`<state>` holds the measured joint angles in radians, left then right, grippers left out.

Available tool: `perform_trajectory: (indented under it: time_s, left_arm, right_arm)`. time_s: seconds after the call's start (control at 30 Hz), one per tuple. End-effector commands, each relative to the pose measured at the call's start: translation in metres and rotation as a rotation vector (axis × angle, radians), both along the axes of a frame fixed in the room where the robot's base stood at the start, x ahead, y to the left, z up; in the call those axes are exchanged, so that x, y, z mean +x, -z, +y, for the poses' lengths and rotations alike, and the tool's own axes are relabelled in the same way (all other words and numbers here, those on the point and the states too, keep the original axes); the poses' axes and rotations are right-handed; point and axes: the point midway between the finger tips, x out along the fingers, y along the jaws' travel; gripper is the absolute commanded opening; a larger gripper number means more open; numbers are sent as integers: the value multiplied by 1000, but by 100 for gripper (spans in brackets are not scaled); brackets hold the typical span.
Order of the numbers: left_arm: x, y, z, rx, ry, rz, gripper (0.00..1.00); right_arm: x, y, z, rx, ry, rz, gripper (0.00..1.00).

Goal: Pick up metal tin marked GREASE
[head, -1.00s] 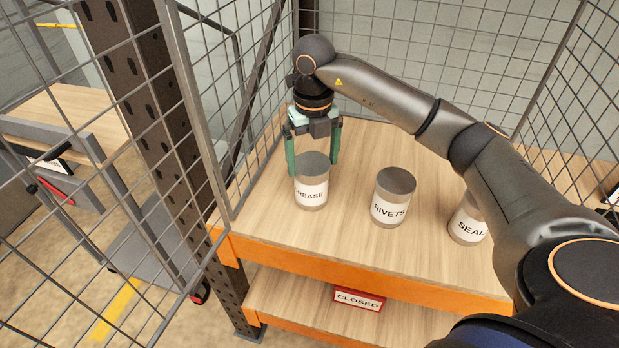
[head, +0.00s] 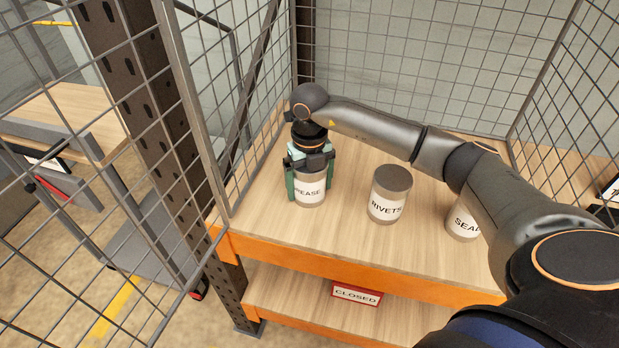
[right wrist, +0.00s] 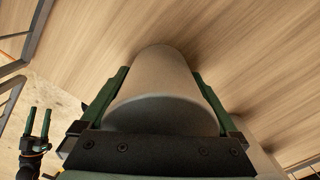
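The metal tin marked GREASE (head: 310,190) stands upright on the wooden shelf, at the left of the row of tins. Its first letter is partly hidden. My right gripper (head: 309,192) points down over it, one green finger on each side. In the right wrist view the tin (right wrist: 160,90) fills the space between the fingers, which look close to its sides but not clearly closed on it. My left gripper (right wrist: 40,110) shows at the left of the right wrist view, with its fingers apart and empty.
A RIVETS tin (head: 389,195) stands to the right, and a tin with a partly hidden label starting SEA (head: 463,222) is beyond it, behind my arm. Wire mesh (head: 420,60) encloses the shelf at the back and sides. A red CLOSED sign (head: 357,294) is on the lower shelf.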

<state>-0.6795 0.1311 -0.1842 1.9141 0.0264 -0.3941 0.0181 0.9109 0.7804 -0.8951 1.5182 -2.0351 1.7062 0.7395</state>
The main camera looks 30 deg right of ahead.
Motion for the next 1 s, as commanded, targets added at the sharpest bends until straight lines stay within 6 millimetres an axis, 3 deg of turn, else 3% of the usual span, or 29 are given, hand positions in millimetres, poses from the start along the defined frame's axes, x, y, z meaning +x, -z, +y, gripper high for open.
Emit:
perform_trajectory:
  time_s: [0.07, 0.73, 1.0]
  left_arm:
    - [0, 0, 0, 0, 0, -1, 64]
    - [1, 0, 0, 1, 1, -1, 64]
    - [1, 0, 0, 1, 1, -1, 64]
  right_arm:
    - [0, 0, 0, 0, 0, 0, 85]
    - [0, -1, 0, 1, 0, -1, 10]
    - [1, -3, 0, 1, 0, -3, 10]
